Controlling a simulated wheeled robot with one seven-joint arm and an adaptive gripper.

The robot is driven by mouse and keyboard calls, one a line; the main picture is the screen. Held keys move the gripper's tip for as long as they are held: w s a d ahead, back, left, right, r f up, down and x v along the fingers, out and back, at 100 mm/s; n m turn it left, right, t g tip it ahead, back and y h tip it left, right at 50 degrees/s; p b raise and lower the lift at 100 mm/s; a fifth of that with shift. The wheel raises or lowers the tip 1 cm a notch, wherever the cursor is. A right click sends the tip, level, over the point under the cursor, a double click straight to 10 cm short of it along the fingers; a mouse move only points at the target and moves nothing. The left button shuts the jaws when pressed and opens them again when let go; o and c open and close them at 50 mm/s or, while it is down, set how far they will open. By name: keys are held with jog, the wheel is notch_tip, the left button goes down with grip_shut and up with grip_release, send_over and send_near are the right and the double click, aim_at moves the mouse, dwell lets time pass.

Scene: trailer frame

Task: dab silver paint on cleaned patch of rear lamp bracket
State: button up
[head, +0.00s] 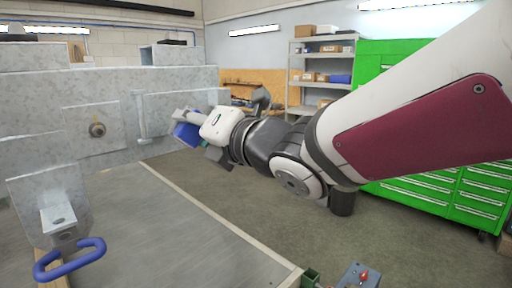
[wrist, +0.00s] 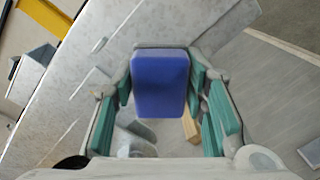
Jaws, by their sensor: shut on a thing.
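My gripper (head: 190,128) is at the end of my outstretched arm, in front of the grey galvanized frame (head: 105,82). In the wrist view its green-padded fingers (wrist: 160,80) are shut on a blue block (wrist: 160,98), which also shows in the head view (head: 184,136). The block's working face and any paint on it cannot be made out. A grey angled metal bracket (wrist: 135,137) shows below the block in the wrist view. I cannot tell whether it is the rear lamp bracket. No cleaned patch can be made out, and the block hides part of the surface behind it.
A plate with a round brass-coloured fitting (head: 97,129) is on the frame. A blue loop handle (head: 70,262) is at lower left. A red-topped grey box (head: 360,277) is at the bottom edge. Shelves (head: 322,90) and a green cabinet (head: 432,198) stand behind. The floor between is clear.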

aim_at(202, 110)
jog(key=shift+w+a+r+y+b, duration=0.15)
jog(key=shift+a+r+b, duration=0.05)
jog(key=shift+a, duration=0.25)
jog(key=shift+w+a+r+y+b, duration=0.1)
jog(key=shift+w+a+r+b, duration=0.1)
jog(key=shift+a, duration=0.3)
jog(key=shift+w+a+r+y+b, duration=0.15)
jog(key=shift+a+r, duration=0.05)
jog(key=shift+a, duration=0.25)
jog(key=shift+x, duration=0.95)
jog(key=shift+s+r, duration=0.1)
jog(key=shift+b+x, duration=1)
jog(key=shift+d, duration=0.1)
jog(key=shift+w+d+b, duration=0.2)
jog(key=shift+w+d, duration=0.9)
jog(key=shift+w, duration=0.2)
jog(key=shift+w+d+b, duration=0.15)
jog(key=shift+w+d, duration=1)
jog(key=shift+w, duration=0.2)
jog(key=shift+b, duration=0.3)
